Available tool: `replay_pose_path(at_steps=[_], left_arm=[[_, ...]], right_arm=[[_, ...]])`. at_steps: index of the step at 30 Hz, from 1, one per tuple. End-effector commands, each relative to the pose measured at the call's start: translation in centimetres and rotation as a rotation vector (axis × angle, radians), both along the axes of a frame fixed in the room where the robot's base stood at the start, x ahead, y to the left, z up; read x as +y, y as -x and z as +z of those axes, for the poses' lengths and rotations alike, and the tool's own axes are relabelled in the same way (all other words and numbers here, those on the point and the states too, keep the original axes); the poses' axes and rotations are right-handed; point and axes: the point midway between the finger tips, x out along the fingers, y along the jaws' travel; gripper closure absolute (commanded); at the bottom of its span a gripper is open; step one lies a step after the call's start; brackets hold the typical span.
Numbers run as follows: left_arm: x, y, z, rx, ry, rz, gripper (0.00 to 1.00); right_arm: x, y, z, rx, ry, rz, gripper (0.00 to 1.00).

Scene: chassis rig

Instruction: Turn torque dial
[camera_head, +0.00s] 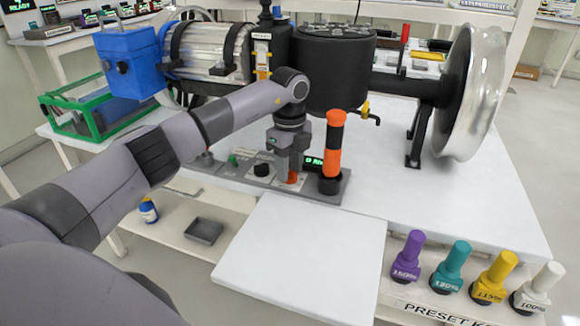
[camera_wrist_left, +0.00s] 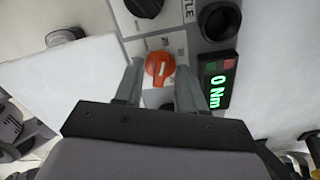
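The orange torque dial (camera_wrist_left: 160,69) with a white mark is on the grey control panel in the left wrist view. It also shows partly in the head view (camera_head: 292,178), mostly hidden by my gripper. My left gripper (camera_wrist_left: 160,74) has its fingers apart, one on each side of the dial, with slim gaps seeming to remain. In the head view my left gripper (camera_head: 289,170) points down at the panel. A green display (camera_wrist_left: 221,85) beside the dial reads 0 Nm. My right gripper is not in view.
An orange-handled tool (camera_head: 334,145) stands upright in a black holder just right of the gripper. A black cylinder (camera_head: 333,70) and a silver wheel (camera_head: 470,95) are behind. Coloured preset keys (camera_head: 453,268) stand front right. A white board (camera_head: 300,262) lies in front.

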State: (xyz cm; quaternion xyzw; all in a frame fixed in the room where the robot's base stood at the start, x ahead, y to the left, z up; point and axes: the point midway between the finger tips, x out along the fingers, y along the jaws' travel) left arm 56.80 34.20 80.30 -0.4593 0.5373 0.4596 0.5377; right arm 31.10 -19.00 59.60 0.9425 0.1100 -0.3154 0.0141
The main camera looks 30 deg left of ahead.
Motion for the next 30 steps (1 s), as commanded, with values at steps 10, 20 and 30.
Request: replay_pose_path(at_steps=[10,20,30], left_arm=[[0.0,0.0,-0.1,0.0,0.001,-0.001,0.99],[0.0,0.0,0.0,0.001,0.001,-0.017,1.0],[0.0,0.0,0.2,0.003,0.001,-0.193,1.0]], right_arm=[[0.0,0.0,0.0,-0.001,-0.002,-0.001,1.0],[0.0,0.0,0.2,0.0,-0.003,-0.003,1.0],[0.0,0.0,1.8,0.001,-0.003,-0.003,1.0]])
